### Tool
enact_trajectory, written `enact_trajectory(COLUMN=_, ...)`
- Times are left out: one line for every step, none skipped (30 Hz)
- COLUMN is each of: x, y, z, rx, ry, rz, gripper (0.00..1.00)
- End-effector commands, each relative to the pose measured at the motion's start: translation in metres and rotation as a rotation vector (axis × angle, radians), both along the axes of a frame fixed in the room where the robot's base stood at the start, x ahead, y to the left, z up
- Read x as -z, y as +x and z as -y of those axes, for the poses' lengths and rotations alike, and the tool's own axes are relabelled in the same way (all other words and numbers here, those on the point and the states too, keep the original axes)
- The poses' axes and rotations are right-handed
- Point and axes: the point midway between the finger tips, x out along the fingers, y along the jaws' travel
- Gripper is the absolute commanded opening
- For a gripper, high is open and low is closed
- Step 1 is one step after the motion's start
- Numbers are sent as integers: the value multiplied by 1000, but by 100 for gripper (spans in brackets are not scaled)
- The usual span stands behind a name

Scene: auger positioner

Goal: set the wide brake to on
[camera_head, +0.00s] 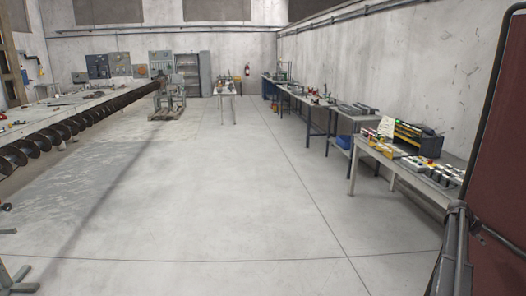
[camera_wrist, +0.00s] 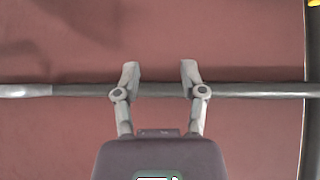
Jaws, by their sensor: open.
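I cannot tell for sure which thing is the wide brake. In the wrist view, a grey bar (camera_wrist: 255,89) runs level across a dark red panel (camera_wrist: 60,135); its left end looks lighter and thicker. My gripper (camera_wrist: 160,70) is open, with its two fingers apart and pointing up in the picture. The fingers overlap the bar, one on each side of the middle. The space between them shows only bar and panel. I cannot tell whether they touch the bar. No on or off mark is readable. My gripper does not show clearly in the head view.
A dark red panel (camera_head: 505,130) stands close at the right edge of the head view. A table (camera_head: 425,181) with several boxes and a yellow-black case (camera_head: 418,137) is beside it. A long auger (camera_head: 75,125) lies at the left. The concrete floor (camera_head: 225,200) between is clear.

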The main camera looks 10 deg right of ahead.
Motion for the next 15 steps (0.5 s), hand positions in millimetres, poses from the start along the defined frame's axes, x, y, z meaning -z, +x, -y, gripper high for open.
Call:
enact_trajectory(x=1, y=2, z=-9, rx=-10, ry=6, rz=-3, gripper=54)
enact_trajectory(x=2, y=4, z=-13, rx=-16, ry=10, rz=-6, gripper=54)
enact_trajectory(x=2, y=6, z=-20, rx=-25, ry=15, rz=-8, gripper=54)
enact_trajectory(x=3, y=8, z=-24, rx=-32, ry=19, rz=-11, gripper=54)
enact_trajectory(x=4, y=10, z=-29, rx=-39, ry=24, rz=-14, gripper=54)
enact_trajectory(x=5, y=13, z=-38, rx=-53, ry=31, rz=-17, gripper=54)
enact_trajectory(x=6, y=15, z=-44, rx=-60, ry=37, rz=-20, gripper=54)
enact_trajectory(x=6, y=17, z=-50, rx=-69, ry=42, rz=-22, gripper=54)
enact_trajectory(x=7, y=20, z=-60, rx=-84, ry=49, rz=-27, gripper=54)
enact_trajectory(x=8, y=23, z=-68, rx=-96, ry=57, rz=-32, gripper=54)
enact_trajectory(x=9, y=25, z=-75, rx=-106, ry=63, rz=-35, gripper=54)
enact_trajectory(x=11, y=28, z=-86, rx=-123, ry=74, rz=-40, gripper=54)
enact_trajectory(x=12, y=31, z=-96, rx=-137, ry=83, rz=-46, gripper=54)
enact_trajectory(x=13, y=33, z=-105, rx=-150, ry=90, rz=-50, gripper=54)
enact_trajectory(x=15, y=36, z=-121, rx=-175, ry=103, rz=-58, gripper=54)
